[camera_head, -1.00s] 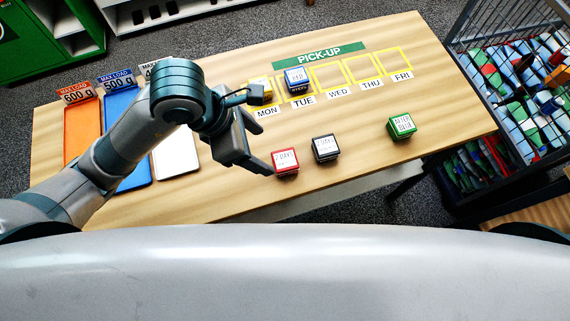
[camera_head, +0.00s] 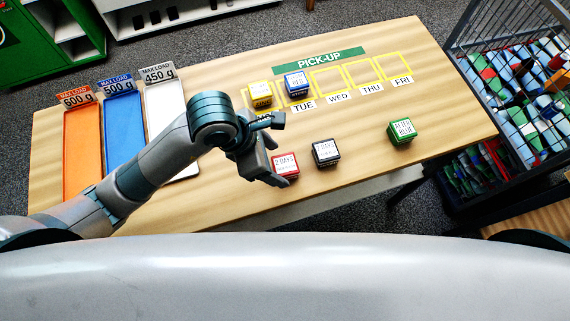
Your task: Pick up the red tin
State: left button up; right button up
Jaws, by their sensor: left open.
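The red tin (camera_head: 286,164) is a small box with a white label on top. It stands on the wooden table near its front edge, in the middle of the head view. My left gripper (camera_head: 281,165) is open and at the red tin. One finger lies in front of the tin's near side, and the other finger shows near its far left side. I cannot tell whether the fingers touch it. The tin's left and lower parts are partly hidden by the gripper. My right gripper is not in view.
A black tin (camera_head: 325,151) stands close right of the red one. A green tin (camera_head: 401,131) is farther right. Yellow (camera_head: 260,94) and blue (camera_head: 297,84) tins stand in the pick-up squares. Orange (camera_head: 80,150), blue (camera_head: 123,128) and white trays lie left. A wire crate (camera_head: 470,75) stands right.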

aim_at(285, 164)
pick_arm(q)
jog(key=d+f+p, duration=0.2)
jog(key=f, duration=0.1)
jog(key=shift+w, duration=0.4)
jog(key=shift+w+d+f, duration=0.1)
jog(key=shift+d+f, duration=0.15)
jog(key=shift+f, duration=0.35)
jog(key=shift+c, duration=0.7)
jog(key=c, duration=1.1)
jog(key=shift+r, duration=0.2)
